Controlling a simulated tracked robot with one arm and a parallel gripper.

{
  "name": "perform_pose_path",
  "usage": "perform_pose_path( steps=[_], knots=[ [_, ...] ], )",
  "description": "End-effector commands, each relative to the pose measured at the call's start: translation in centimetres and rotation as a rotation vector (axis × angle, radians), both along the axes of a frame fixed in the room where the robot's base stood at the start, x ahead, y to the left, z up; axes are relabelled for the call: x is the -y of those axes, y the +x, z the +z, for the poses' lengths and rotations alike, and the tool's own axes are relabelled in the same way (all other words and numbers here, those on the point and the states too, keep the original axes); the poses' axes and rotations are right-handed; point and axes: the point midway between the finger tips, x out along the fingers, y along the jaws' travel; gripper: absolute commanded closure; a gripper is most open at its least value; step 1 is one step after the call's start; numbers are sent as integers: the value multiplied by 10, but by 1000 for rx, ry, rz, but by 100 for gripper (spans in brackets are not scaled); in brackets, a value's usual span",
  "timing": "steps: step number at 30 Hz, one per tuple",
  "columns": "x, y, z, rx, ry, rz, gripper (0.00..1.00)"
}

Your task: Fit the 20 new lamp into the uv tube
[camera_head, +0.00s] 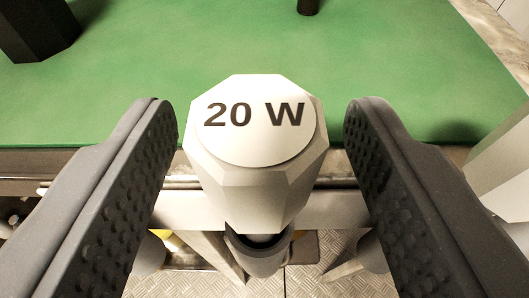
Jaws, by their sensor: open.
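A pale, faceted lamp cap (255,185) marked "20 W" on its round top face stands in the middle of the head camera view. Below the cap a narrower dark grey cylindrical part (258,256) shows. My gripper (256,120) is open, with one dark studded finger on each side of the cap. A gap shows between each finger and the cap, so neither appears to touch it. The rest of the lamp is hidden under its cap. I cannot tell whether any part in view is the uv tube.
A green surface (270,45) lies behind the cap, mostly clear. A black faceted block (38,25) stands at its far left and a small dark post (308,6) at the top. A pale object (500,170) is at the right edge. Metal tread-plate floor (325,255) shows below.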

Motion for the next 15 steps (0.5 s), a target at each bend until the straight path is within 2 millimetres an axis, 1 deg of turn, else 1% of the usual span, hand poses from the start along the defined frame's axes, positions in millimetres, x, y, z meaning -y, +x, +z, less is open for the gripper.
perform_pose_path(
  steps=[3, 10, 11, 12, 14, 15],
  knots=[
    [-1, 5, -2, -1, 1, 1, 47],
    [-1, 6, -2, -2, 1, 2, 47],
    [-1, 6, -2, -2, 1, 2, 50],
    [-1, 6, -2, -2, 1, 1, 61],
    [-1, 6, -3, -2, 1, 1, 78],
    [-1, 6, -3, -2, 1, 2, 89]
  ],
)
